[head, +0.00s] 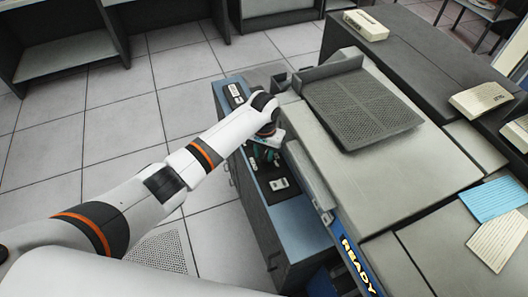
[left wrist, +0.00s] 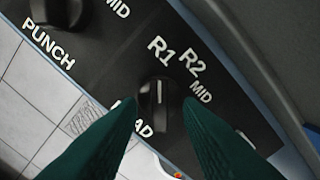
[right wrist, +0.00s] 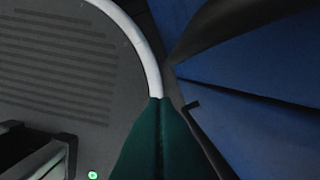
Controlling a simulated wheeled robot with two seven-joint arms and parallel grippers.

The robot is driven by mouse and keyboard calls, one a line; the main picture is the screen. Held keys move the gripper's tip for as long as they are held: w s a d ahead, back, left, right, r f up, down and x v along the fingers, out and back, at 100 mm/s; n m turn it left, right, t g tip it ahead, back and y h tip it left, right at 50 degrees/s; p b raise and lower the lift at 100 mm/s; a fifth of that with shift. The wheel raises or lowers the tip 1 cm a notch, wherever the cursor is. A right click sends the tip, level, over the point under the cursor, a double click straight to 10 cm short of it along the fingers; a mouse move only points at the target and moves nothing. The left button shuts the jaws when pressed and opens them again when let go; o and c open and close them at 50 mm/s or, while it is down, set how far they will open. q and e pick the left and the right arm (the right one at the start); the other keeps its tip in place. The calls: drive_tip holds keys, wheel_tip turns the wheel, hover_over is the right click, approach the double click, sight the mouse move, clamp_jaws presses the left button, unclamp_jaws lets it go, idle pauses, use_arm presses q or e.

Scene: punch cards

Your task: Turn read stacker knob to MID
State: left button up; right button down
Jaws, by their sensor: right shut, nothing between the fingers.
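The read stacker knob (left wrist: 160,110) is a dark round knob on the black panel. Its white pointer line points up toward R1 in the left wrist view. The labels R2 and MID (left wrist: 201,92) lie to the right of it, and the word READ is partly hidden below. My left gripper (left wrist: 162,105) is open, one teal finger on each side of the knob; I cannot tell whether they touch it. It also shows in the head view (head: 266,153), over the blue-edged panel. My right gripper (right wrist: 159,102) is shut and empty, beside a grey surface and blue panels.
The punch knob (left wrist: 60,12) sits at the upper left of the panel. In the head view the grey machine top (head: 400,175), with a perforated tray (head: 362,108), stands right of my left arm. Cards (head: 492,200) lie at the far right. Tiled floor (head: 60,150) is free at the left.

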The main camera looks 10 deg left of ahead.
use_arm(q)
drive_tip(key=shift+f, duration=0.1)
clamp_jaws()
